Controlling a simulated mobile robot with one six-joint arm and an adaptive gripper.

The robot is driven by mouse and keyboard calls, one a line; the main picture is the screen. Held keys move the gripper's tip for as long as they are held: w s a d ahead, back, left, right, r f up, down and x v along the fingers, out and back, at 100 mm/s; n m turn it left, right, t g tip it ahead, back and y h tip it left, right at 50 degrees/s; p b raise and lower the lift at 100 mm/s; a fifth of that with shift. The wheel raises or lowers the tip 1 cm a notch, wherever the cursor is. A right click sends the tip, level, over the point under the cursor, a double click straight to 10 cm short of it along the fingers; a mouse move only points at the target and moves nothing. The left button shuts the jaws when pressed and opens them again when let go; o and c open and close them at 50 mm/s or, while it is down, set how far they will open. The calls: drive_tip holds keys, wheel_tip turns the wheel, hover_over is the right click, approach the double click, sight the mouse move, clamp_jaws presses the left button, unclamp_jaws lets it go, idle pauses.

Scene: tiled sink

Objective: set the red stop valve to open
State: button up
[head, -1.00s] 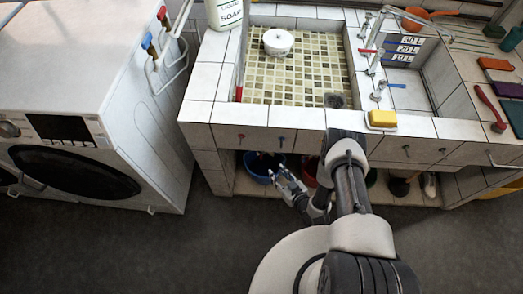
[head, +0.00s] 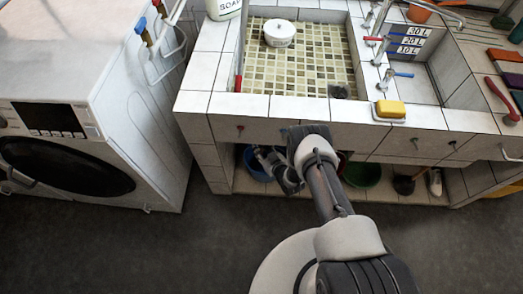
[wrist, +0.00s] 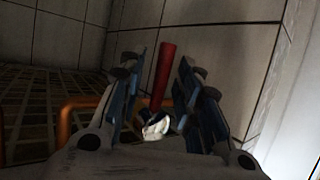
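In the wrist view, a red lever handle (wrist: 166,69) points up in the picture, leaning slightly right. A pale metal valve body (wrist: 157,127) shows at its lower end. My gripper (wrist: 168,68) is open, with one finger on each side of the red handle and visible gaps between. Whether the fingers overlap the handle in depth, I cannot tell. In the head view my gripper (head: 265,155) reaches into the open space under the tiled sink (head: 290,105). The handle between my fingers is hidden there.
An orange pipe (wrist: 75,104) runs beside the valve, with tiled walls (wrist: 215,55) close around. Under the sink stand a blue tub (head: 250,165) and a green tub (head: 362,175). A washing machine (head: 75,130) stands left. Dark floor in front is clear.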

drive_tip(key=shift+c, duration=0.5)
clamp_jaws()
drive_tip(key=shift+w+r, duration=0.1)
